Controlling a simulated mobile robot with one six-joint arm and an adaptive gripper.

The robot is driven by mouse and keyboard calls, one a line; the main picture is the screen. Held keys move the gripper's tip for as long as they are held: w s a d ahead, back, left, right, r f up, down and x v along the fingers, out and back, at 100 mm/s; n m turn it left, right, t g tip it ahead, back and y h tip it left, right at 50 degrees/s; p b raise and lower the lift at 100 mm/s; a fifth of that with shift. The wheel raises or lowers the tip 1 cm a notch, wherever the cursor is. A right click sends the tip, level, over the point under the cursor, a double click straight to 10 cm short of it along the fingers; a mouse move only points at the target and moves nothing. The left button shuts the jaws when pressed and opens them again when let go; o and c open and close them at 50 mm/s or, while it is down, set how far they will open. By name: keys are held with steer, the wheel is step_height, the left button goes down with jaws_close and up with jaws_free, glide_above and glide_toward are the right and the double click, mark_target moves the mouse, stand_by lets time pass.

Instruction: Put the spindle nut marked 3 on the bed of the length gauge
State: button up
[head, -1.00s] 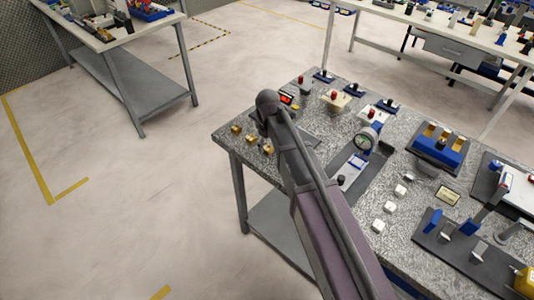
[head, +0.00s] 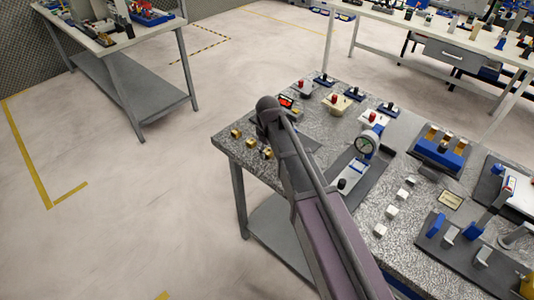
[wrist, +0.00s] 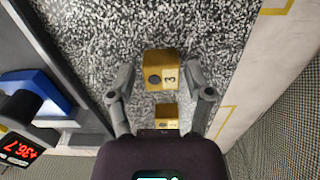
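The brass spindle nut marked 3 (wrist: 171,80) lies on the speckled bench top in the wrist view, its dark bore and the 3 facing up. My gripper (wrist: 159,76) is open, with one finger on each side of this nut; I cannot tell whether either touches it. A second brass nut (wrist: 166,114) lies nearer the wrist, its mark unreadable. A device with a red readout (wrist: 18,150) and a blue block (wrist: 42,84) on a grey plate stands at left, apparently the length gauge. Its readout also shows in the head view (head: 285,101). My arm hides my gripper there.
Brass nuts (head: 236,132) lie along the bench's left edge in the head view. A dial gauge (head: 366,144) and white blocks (head: 391,212) stand to the right of my arm. In the wrist view the bench edge is close on the right, with floor beyond.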

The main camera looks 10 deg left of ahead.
mark_target(268, 151)
jaws_close()
steer(key=shift+r, duration=0.15)
step_height(268, 151, up, 4)
steer(key=p, duration=0.4)
steer(key=s+d, duration=0.3)
steer(key=s, duration=0.4)
steer(key=s+d+p, duration=0.1)
steer(key=s+d, duration=0.2)
steer(key=s, duration=0.4)
steer(key=shift+s+d+r, duration=0.15)
steer(key=shift+s+r, duration=0.2)
